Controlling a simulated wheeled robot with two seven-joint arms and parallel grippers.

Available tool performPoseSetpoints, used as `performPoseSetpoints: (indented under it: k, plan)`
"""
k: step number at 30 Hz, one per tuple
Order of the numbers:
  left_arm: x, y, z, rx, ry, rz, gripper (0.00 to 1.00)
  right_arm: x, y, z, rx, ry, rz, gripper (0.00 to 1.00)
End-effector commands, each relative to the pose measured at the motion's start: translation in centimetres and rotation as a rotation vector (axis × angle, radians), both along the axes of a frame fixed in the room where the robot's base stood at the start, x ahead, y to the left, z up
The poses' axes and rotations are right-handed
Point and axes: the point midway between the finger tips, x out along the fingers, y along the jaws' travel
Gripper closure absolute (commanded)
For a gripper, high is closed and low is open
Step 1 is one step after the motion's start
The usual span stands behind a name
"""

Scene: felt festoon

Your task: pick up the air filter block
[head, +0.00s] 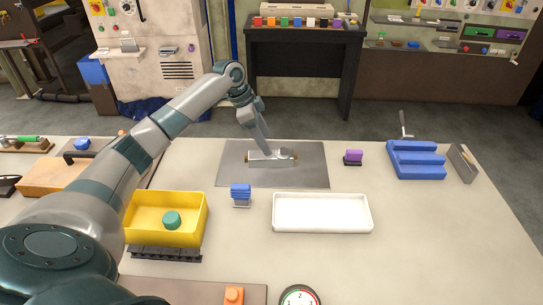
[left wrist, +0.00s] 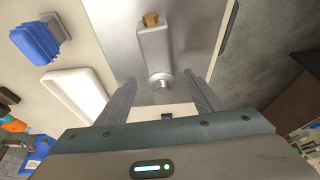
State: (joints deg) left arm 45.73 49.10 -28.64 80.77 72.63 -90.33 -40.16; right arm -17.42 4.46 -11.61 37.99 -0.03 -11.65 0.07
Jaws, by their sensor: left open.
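A silver-grey block with a brass-coloured end and a round knob, which looks like the air filter block (head: 260,158), lies on the grey metal mat (head: 310,178). My left gripper (head: 267,150) is over it, pointing down. In the left wrist view the block (left wrist: 155,48) extends ahead of my open left gripper (left wrist: 160,78), with its round knob end between the fingertips. Whether the fingers touch it I cannot tell. Part of the block is hidden by the gripper in the head view. My right gripper is not in view.
A white tray (head: 279,224) and a blue ribbed block on a grey base (head: 240,191) stand nearer. A yellow bin (head: 140,231) holds a green round piece (head: 172,219). A purple-topped piece (head: 353,156) and a blue stepped rack (head: 416,166) stand to the right.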

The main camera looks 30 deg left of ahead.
Motion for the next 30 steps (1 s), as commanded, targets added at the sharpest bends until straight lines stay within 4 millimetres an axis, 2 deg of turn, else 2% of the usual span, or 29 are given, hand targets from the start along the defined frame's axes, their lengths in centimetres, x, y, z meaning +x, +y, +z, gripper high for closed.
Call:
performPoseSetpoints:
  k: [6, 20, 30]
  plan:
    - [0.4, -0.6, -1.7, -0.001, 0.001, 0.001, 0.39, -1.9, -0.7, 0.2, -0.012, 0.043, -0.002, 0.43]
    - [0.5, -0.7, -2.2, 0.0, 0.0, 0.001, 0.39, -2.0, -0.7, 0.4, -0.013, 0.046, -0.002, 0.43]
    - [0.9, -1.6, -5.8, -0.001, 0.001, 0.001, 0.39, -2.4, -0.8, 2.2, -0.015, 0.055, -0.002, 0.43]
